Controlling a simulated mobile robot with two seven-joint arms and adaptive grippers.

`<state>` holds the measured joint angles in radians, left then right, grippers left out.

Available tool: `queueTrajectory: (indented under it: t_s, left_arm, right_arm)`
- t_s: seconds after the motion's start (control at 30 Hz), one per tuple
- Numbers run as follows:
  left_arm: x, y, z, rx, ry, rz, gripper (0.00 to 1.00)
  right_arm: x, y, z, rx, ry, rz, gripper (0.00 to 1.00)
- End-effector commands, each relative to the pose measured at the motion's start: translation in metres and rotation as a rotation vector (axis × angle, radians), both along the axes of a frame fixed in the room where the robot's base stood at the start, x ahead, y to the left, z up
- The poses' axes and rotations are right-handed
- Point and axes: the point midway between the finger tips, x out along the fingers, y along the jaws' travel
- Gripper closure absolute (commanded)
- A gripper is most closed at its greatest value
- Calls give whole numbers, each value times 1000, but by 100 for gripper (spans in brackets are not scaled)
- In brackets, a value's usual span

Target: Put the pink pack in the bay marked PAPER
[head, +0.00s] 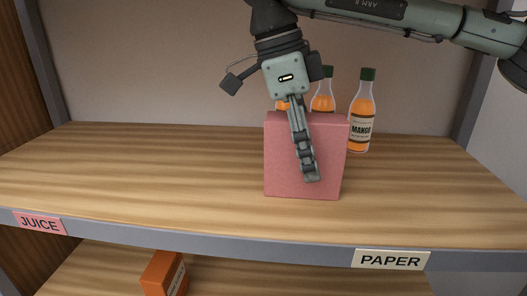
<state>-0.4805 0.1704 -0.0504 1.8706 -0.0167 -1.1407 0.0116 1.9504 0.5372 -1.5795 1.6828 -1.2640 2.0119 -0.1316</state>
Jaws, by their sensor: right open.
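The pink pack (278,160) is a plain box standing upright on the upper shelf board, mid-shelf, left of the cream PAPER label (390,260) on the front edge. My right gripper (309,168) comes from above and points down at the pack. One finger lies in front of the pack's near face. The other finger is hidden, so I cannot tell whether it is behind the pack. The jaws are open; contact with the pack is unclear. My left gripper is not in view.
Several orange bottles stand behind the pack; one labelled MANGO (361,128) shows at its right. A pink JUICE label (39,223) marks the shelf's left front edge. An orange box (161,273) is on the lower shelf. The upper board is bare left and front right.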

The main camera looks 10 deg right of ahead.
Motion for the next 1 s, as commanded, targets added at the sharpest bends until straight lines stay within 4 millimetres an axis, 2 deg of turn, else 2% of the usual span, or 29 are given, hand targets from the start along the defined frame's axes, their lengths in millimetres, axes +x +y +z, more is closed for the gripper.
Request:
queueTrajectory:
  t_s: [0.03, 0.3, 0.5, 0.7, 1.0]
  left_arm:
    - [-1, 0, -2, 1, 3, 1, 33]
    - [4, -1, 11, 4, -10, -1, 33]
    - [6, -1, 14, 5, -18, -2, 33]
    - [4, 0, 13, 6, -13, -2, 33]
    - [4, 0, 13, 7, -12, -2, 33]
  right_arm:
    - [3, 12, -3, -2, 2, 5, 37]
    - [20, 72, -3, -1, 3, 4, 37]
    - [29, 102, -3, -1, 2, 2, 37]
    - [32, 113, -3, -2, 2, 1, 37]
    - [32, 113, -3, -2, 2, 1, 37]
